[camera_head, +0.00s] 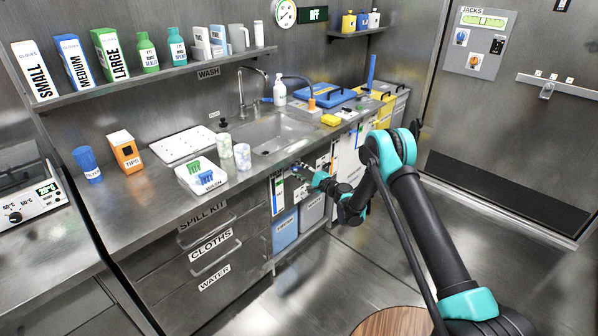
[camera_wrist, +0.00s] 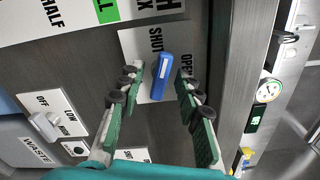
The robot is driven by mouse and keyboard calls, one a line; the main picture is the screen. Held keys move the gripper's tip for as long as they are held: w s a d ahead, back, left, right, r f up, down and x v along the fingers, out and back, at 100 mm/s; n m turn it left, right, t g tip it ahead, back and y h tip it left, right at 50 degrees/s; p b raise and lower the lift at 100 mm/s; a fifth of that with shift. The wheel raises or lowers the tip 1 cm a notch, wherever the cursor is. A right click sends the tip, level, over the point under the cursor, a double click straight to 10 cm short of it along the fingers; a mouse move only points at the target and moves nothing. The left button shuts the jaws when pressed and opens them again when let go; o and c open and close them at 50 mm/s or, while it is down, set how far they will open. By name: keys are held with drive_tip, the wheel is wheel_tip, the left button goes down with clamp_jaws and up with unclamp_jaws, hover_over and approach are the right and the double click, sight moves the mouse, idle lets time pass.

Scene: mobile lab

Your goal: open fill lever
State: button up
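The fill lever is a short blue handle (camera_wrist: 162,72) on a white label plate (camera_wrist: 131,48) in the wrist view. The plate reads SHUT on the left and OPEN on the right. The lever's upper end lies between the two words, closer to SHUT, and the lever leans slightly. My gripper (camera_wrist: 158,82) is open, one finger on each side of the lever, with gaps on both sides. In the head view my gripper (camera_head: 306,170) is at the counter front below the sink; the lever cannot be made out there.
In the wrist view a knob marked OFF, LOW and HIGH (camera_wrist: 45,125) is at the left, above a WASTE bin (camera_wrist: 28,153). A round gauge (camera_wrist: 268,89) and green display (camera_wrist: 255,119) are at the right.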

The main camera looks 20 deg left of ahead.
drive_tip(key=v, duration=0.7)
drive_tip(key=shift+d, duration=0.25)
idle(1.9)
